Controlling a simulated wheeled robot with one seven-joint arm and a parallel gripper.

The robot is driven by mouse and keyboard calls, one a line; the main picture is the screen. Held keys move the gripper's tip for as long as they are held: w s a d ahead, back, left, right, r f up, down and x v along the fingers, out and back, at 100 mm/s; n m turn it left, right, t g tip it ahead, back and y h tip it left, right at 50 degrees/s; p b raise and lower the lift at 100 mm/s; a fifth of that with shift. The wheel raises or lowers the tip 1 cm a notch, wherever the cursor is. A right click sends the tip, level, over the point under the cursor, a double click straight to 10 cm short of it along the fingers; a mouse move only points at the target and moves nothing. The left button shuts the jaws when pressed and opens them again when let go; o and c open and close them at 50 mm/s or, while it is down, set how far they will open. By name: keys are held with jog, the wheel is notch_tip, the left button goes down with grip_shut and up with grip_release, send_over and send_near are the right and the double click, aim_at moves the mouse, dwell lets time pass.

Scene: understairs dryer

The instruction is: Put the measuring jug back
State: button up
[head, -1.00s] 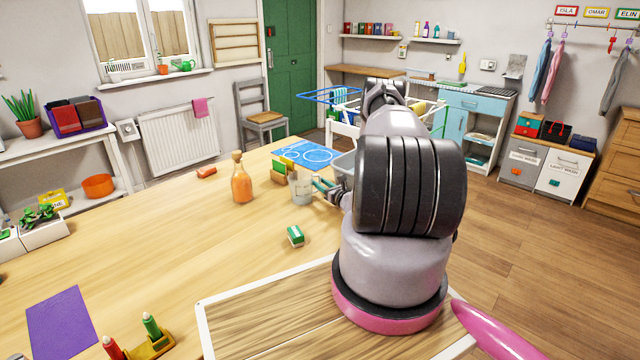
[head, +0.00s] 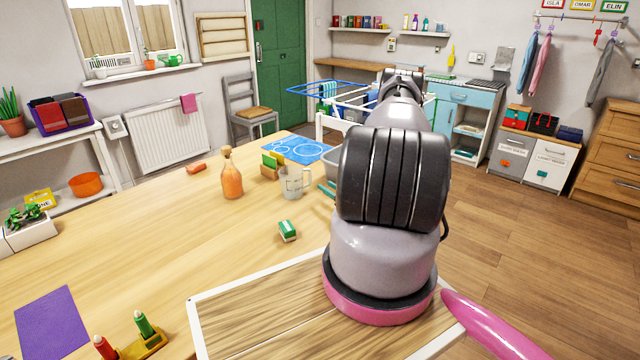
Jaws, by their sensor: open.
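The clear measuring jug (head: 291,183) stands upright on the wooden table, right of the orange bottle and in front of the blue mat with white outlines (head: 297,150). My gripper (head: 327,189) is just right of the jug, its teal fingertips partly showing past my arm. The fingers are open, and a small gap shows between them and the jug. My arm hides the rest of the gripper.
The orange bottle (head: 231,176), a small wooden holder (head: 270,169) and a green-and-white block (head: 287,231) stand near the jug. A grey tub (head: 335,162) is partly hidden behind my arm. The table's left middle is clear.

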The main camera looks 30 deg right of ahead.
jog(key=shift+s+d, duration=0.1)
jog(key=shift+s, duration=0.45)
jog(key=w+a+r+n+g+y, duration=0.2)
jog(key=a+r+n+y, duration=0.25)
jog(key=r, duration=0.45)
jog(key=w+a+r+n+g+y, duration=0.2)
jog(key=a+r+n+y, duration=0.3)
jog(key=r, duration=0.4)
jog(key=s+a+r+n+g+y, duration=0.1)
jog(key=s+a+r+n+g, duration=0.25)
jog(key=a+r, duration=0.35)
jog(key=s+a+r+n+g, duration=0.2)
jog(key=a+r+n+g, duration=0.3)
jog(key=a+r, duration=0.25)
jog(key=s+a+r+n+g+h, duration=0.2)
jog(key=s+a+r+n, duration=0.1)
jog(key=s+r, duration=0.3)
jog(key=s+a+r+n+g+h, duration=0.1)
jog(key=s+a+r+n+h, duration=0.25)
jog(key=s, duration=0.35)
jog(key=s+d+r+n+t+h, duration=0.1)
jog(key=s+r+n+t+h, duration=0.1)
jog(key=s, duration=0.4)
jog(key=s+d+r+n+t+h, duration=0.2)
jog(key=s+r+n+t+h, duration=0.1)
jog(key=s+r, duration=0.4)
jog(key=shift+s+d+n+h, duration=0.2)
jog(key=shift+s+n+h, duration=0.1)
jog(key=shift+n+h, duration=0.15)
